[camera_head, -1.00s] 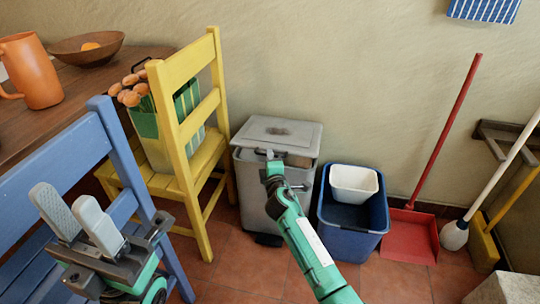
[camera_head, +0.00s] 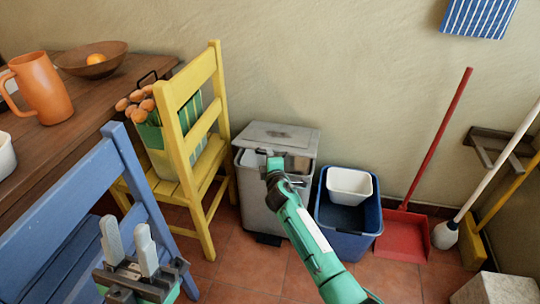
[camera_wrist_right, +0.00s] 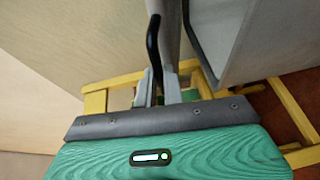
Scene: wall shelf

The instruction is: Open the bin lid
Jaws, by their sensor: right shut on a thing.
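The grey bin (camera_head: 265,195) stands on the floor against the wall, between the yellow chair and the blue tub. Its lid (camera_head: 285,133) sits tilted, with a gap under its front edge where the inside shows. My right gripper (camera_head: 273,160) is at the lid's front edge, shut on it; the arm hides part of the bin's front. In the right wrist view, the gripper's fingers (camera_wrist_right: 165,85) are close together beside a dark curved bar, and the grip itself is partly hidden. My left gripper (camera_head: 128,232) is open and empty in front of the blue chair.
The yellow chair (camera_head: 204,131) holds a green striped bag (camera_head: 160,145). The blue chair (camera_head: 70,190) is at left, near the wooden table. The blue tub (camera_head: 345,243) with a white container (camera_head: 350,184) stands close right of the bin. A red dustpan (camera_head: 405,236) is further right.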

